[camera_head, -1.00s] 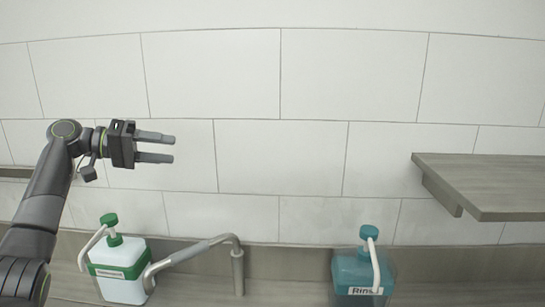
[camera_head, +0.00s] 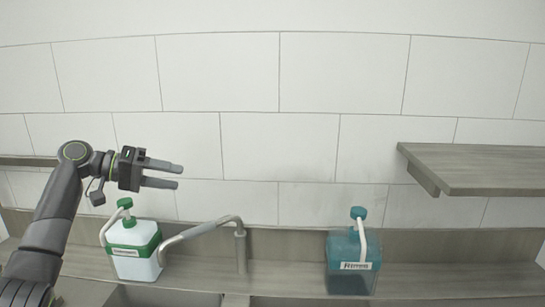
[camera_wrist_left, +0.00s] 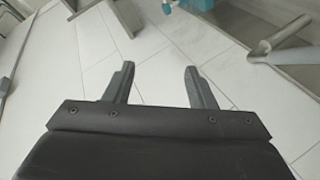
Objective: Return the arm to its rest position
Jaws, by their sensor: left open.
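My left gripper (camera_head: 162,174) is raised in front of the tiled wall at the left of the head view, above the white bottle with the green pump. Its two fingers point right, are apart, and hold nothing. In the left wrist view both fingers of the left gripper (camera_wrist_left: 157,85) stand apart with only tiles between them. My right gripper is not in view.
A white and green pump bottle (camera_head: 133,262), a grey faucet (camera_head: 240,250) and a teal pump bottle (camera_head: 352,278) labelled "Rinse" stand along the back ledge. A wooden shelf (camera_head: 475,170) juts from the right. The wall area between gripper and shelf is clear.

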